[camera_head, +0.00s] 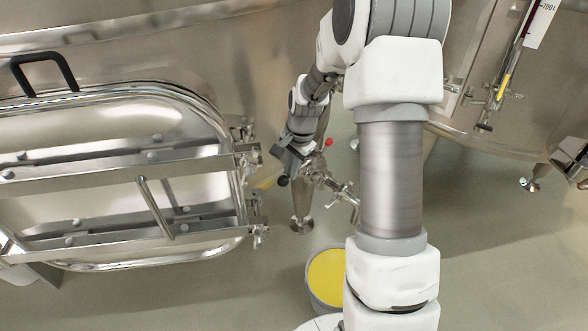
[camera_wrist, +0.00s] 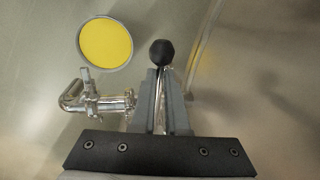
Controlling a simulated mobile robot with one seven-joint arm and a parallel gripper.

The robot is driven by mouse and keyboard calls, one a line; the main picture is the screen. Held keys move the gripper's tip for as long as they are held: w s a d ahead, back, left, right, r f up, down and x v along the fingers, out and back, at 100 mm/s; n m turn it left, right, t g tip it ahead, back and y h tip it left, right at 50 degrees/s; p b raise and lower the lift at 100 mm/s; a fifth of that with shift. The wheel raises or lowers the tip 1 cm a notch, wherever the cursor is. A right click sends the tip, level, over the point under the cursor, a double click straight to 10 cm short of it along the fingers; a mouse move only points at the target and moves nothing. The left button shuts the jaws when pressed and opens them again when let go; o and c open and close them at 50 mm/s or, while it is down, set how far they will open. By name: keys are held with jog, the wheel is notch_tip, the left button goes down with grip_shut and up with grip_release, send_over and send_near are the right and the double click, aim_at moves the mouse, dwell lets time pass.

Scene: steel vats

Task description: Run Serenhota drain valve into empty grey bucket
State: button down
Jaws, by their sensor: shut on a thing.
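The steel drain valve (camera_head: 340,187) sticks out low on the vat beside the man door. It also shows in the wrist view (camera_wrist: 112,104), left of my fingers, with its bent outlet pipe. My gripper (camera_head: 290,162) is shut on the valve's lever. The lever's black ball knob (camera_wrist: 162,52) pokes out past the fingertips, and most of the lever is hidden between them. A grey bucket (camera_head: 309,287) stands on the floor below the valve, partly behind my arm. It holds yellow liquid (camera_head: 328,275), also seen in the wrist view (camera_wrist: 105,44). No stream is clearly visible.
A large steel man door (camera_head: 110,180) with crossbars and a black handle (camera_head: 43,72) fills the left. A red knob (camera_head: 328,142) sits near the valve. A vat foot (camera_head: 302,224) stands near the bucket. Another vat with a level gauge (camera_head: 518,55) is at right.

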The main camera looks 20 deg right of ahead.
jog(key=shift+w, duration=0.1)
jog(key=c, duration=0.9)
grip_release()
jog(key=s+r+p, duration=0.1)
jog(key=r, duration=0.4)
jog(key=s+d+r+p, duration=0.1)
jog(key=r, duration=0.5)
jog(key=s+r+p, duration=0.1)
jog(key=r+p, duration=0.1)
jog(key=r, duration=0.4)
jog(key=shift+d, duration=0.2)
jog(key=shift+s+r, duration=0.1)
jog(key=s+a+r+n+t+p, duration=0.1)
jog(key=s+a+r+n+p, duration=0.2)
jog(key=s+r, duration=0.3)
jog(key=s+a+r+n+t+p, duration=0.1)
jog(key=s+a+r+n+p, duration=0.2)
jog(key=s+r, duration=0.4)
jog(key=s+a+r+n+t+h+p, duration=0.1)
jog(key=s+a+r+n+p, duration=0.3)
jog(key=s, duration=0.6)
notch_tip(320, 180, up, 3)
jog(key=shift+f+n+t+p, duration=0.1)
jog(key=shift+n+t+p, duration=0.2)
jog(key=shift+n, duration=1.1)
